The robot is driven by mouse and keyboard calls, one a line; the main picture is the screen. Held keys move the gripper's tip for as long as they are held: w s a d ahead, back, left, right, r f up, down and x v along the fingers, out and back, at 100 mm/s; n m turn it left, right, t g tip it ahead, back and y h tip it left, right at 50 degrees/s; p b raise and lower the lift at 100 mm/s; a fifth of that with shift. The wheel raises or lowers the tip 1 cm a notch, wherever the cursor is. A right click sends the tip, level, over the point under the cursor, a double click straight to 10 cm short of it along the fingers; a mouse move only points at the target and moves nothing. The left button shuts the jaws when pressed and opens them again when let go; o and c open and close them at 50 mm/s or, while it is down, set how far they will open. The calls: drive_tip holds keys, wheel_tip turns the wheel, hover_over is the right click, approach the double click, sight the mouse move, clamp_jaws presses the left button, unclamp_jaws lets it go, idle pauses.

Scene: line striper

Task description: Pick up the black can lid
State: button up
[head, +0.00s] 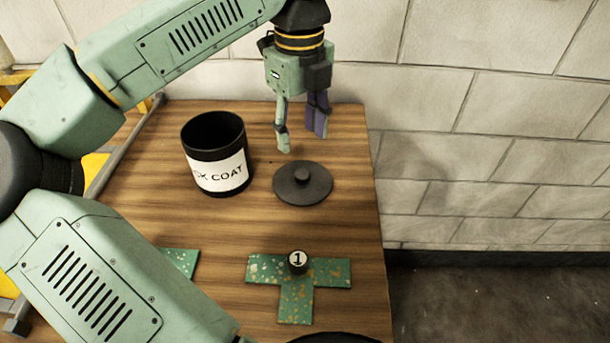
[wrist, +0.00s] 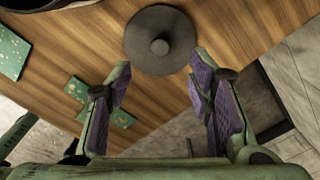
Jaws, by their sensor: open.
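The black can lid (head: 289,190) is a round dark disc with a raised centre knob, lying flat on the wooden table beside the black can. It also shows in the wrist view (wrist: 147,48), at the top centre ahead of my fingers. My gripper (head: 301,143) is open and empty, fingers pointing down, above the table and a little behind the lid in the head view. In the wrist view my fingers (wrist: 160,92) are spread apart with purple pads facing each other. They are not touching the lid.
The open black can (head: 218,172) with a white label stands left of the lid. A green speckled T-shaped piece (head: 296,302) with a small black "1" knob (head: 298,261) on it lies in front. The table (head: 354,228) ends at right; a block wall (head: 480,120) stands behind.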

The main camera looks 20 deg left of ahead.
sight(302, 174)
wheel_tip(302, 174, down, 9)
drive_tip(key=b, duration=0.4)
drive_tip(key=shift+s+d+f, duration=0.1)
drive_tip(key=shift+d+f, duration=0.05)
drive_tip(key=shift+f, duration=0.05)
drive_tip(key=shift+r, duration=0.1)
clamp_jaws()
drive_tip(key=shift+r, duration=0.1)
idle(0.3)
